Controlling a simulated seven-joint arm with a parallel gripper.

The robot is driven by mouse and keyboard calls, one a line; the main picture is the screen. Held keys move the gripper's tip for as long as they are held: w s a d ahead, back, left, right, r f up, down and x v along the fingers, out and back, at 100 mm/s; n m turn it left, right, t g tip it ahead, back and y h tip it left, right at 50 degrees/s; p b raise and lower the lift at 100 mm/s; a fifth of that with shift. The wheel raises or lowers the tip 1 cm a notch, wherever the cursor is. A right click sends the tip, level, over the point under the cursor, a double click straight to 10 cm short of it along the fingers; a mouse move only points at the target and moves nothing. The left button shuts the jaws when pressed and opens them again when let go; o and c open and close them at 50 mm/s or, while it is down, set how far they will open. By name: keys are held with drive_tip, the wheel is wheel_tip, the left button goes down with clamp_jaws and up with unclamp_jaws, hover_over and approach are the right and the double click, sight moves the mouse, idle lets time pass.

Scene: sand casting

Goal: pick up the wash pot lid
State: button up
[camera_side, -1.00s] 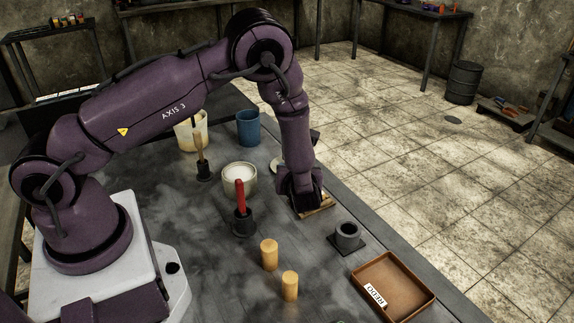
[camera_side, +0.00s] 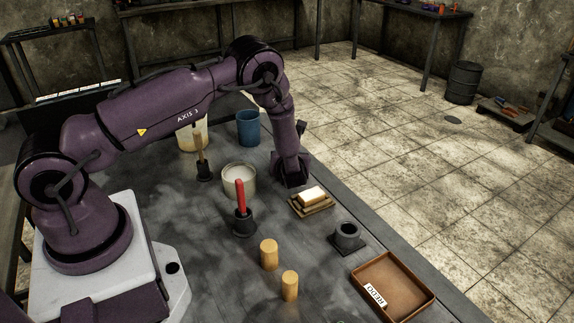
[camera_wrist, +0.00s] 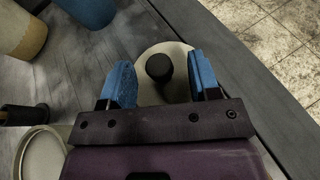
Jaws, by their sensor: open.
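The wash pot lid is a pale round disc (camera_wrist: 149,57) with a dark knob (camera_wrist: 158,67), lying flat on the table in the wrist view. In the side view my arm hides it. My gripper (camera_wrist: 161,62) is open, with its two blue fingers apart on either side of the knob and nothing held. I cannot tell how high the fingertips are above the lid. In the side view my gripper (camera_side: 291,176) is low over the table, right of the open wash pot (camera_side: 238,190), which holds whitish liquid. The pot's rim also shows in the wrist view (camera_wrist: 24,150).
A blue cup (camera_side: 248,128) and a cream pot (camera_side: 187,140) stand behind. A red-handled tool (camera_side: 240,196) stands upright in a holder. A brown tray (camera_side: 405,276) lies front right.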

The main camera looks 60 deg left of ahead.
drive_tip(key=c, duration=1)
wheel_tip(320, 180, up, 9)
drive_tip(key=s+d+r+m+t+h, duration=0.1)
drive_tip(key=d+r+m+t+h, duration=0.1)
drive_tip(key=d+r, duration=0.4)
drive_tip(key=s+d+r+m+t+h, duration=0.2)
drive_tip(key=d+r+m+h, duration=0.1)
drive_tip(key=d+r, duration=0.4)
drive_tip(key=s+d+r+m+t+h, duration=0.1)
drive_tip(key=d+r+m+t+h, duration=0.2)
drive_tip(key=d+r, duration=0.4)
drive_tip(key=shift+s+d+r+m, duration=0.1)
drive_tip(key=shift+s+r+m, duration=0.2)
drive_tip(key=shift+m, duration=0.6)
